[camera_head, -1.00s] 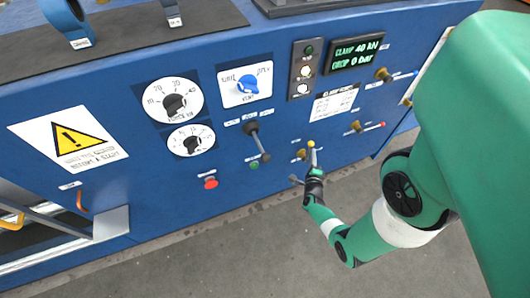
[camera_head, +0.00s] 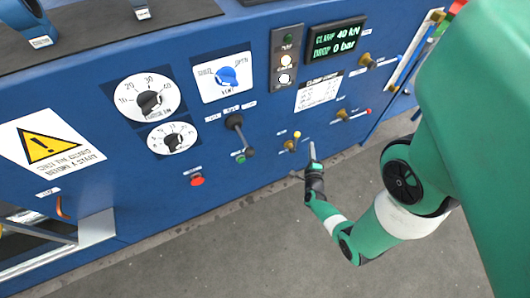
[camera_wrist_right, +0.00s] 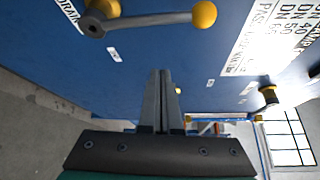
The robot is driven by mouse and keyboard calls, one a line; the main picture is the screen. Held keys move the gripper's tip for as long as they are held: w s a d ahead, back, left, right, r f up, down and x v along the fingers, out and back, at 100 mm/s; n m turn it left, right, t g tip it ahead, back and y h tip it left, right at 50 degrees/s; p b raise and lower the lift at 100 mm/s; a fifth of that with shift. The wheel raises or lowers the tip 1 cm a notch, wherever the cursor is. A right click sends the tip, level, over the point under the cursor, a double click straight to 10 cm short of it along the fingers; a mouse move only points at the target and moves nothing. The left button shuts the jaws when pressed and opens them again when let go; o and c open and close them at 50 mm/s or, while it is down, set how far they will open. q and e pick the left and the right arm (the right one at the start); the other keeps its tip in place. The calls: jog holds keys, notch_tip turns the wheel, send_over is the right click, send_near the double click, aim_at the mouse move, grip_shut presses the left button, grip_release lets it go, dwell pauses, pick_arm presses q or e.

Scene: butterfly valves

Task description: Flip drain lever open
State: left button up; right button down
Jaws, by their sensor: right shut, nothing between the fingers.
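The drain lever, a short grey handle with a yellow ball end on a brassy pivot (camera_head: 290,145), sits low on the blue panel in the head view. In the right wrist view its grey handle (camera_wrist_right: 150,20) runs across the top, from a dark pivot at left to the yellow ball at right. Part of a "DRAIN" label shows beside it. My right gripper (camera_head: 312,146) is shut and empty, just right of the lever in the head view. Its closed fingers (camera_wrist_right: 163,75) appear below the handle in the wrist view, apart from it. My left gripper is not in view.
A black-handled lever (camera_head: 238,135) and a red button (camera_head: 197,179) are to the left. The display (camera_head: 336,40) reads "DROP 0 bar". Grey floor (camera_head: 250,250) in front is clear.

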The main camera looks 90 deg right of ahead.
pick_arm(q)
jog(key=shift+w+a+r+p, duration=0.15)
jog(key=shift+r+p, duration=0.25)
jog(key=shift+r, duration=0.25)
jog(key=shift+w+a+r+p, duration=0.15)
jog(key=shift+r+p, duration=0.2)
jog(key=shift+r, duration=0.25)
pick_arm(e)
jog(key=w+a, duration=0.1)
jog(key=a, duration=0.6)
jog(key=shift+a, duration=0.4)
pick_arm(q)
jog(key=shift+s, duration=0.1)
